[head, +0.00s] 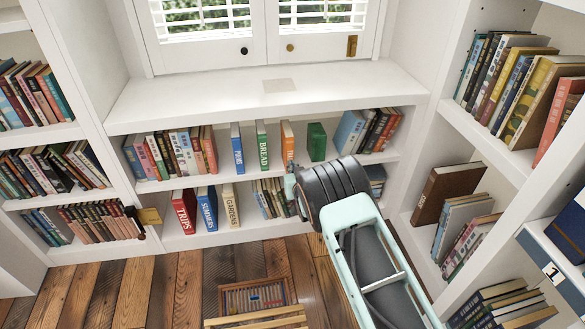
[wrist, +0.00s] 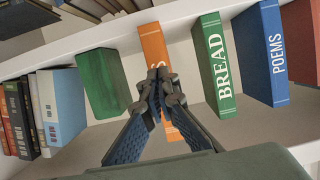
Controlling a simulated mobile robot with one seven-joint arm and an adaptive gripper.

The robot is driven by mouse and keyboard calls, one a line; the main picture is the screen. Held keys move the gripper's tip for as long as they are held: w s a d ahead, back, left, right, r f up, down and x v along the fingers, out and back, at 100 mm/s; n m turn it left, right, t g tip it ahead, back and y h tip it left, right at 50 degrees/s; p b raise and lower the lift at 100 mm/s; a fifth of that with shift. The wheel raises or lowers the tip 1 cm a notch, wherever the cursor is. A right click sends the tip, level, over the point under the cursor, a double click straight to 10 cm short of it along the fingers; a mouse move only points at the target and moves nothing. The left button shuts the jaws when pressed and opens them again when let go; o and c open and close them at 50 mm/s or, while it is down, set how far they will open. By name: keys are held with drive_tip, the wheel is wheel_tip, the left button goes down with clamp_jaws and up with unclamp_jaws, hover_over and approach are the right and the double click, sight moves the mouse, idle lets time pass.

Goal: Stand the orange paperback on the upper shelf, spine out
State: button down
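The orange paperback (head: 287,142) stands upright on the upper shelf (head: 222,177), its lettered spine facing out. It is between the green BREAD book (head: 262,145) and a plain green block (head: 316,142), apart from both. In the wrist view, which looks upside down, the orange paperback (wrist: 154,48) is partly hidden behind my gripper (wrist: 162,88). My gripper's fingertips meet in front of the spine, with nothing visible between them. In the head view my gripper (head: 296,190) is low, in front of the lower shelf, below the paperback.
The blue POEMS book (head: 237,150) stands left of BREAD. Leaning books (head: 352,130) fill the upper shelf's right end, and a row of books (head: 170,150) its left. The lower shelf holds TRIPS (head: 184,212) and others. A wooden crate (head: 258,298) is on the floor.

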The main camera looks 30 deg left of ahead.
sight(290, 158)
drive_tip(key=shift+w+a, duration=1.4)
drive_tip(key=shift+w, duration=0.3)
drive_tip(key=shift+p+v, duration=1)
drive_tip(key=shift+v, duration=0.1)
drive_tip(key=shift+s+d+f+p, duration=0.3)
drive_tip(key=shift+s+d+p, duration=0.15)
drive_tip(key=shift+s+d, duration=0.25)
drive_tip(key=shift+a, duration=0.15)
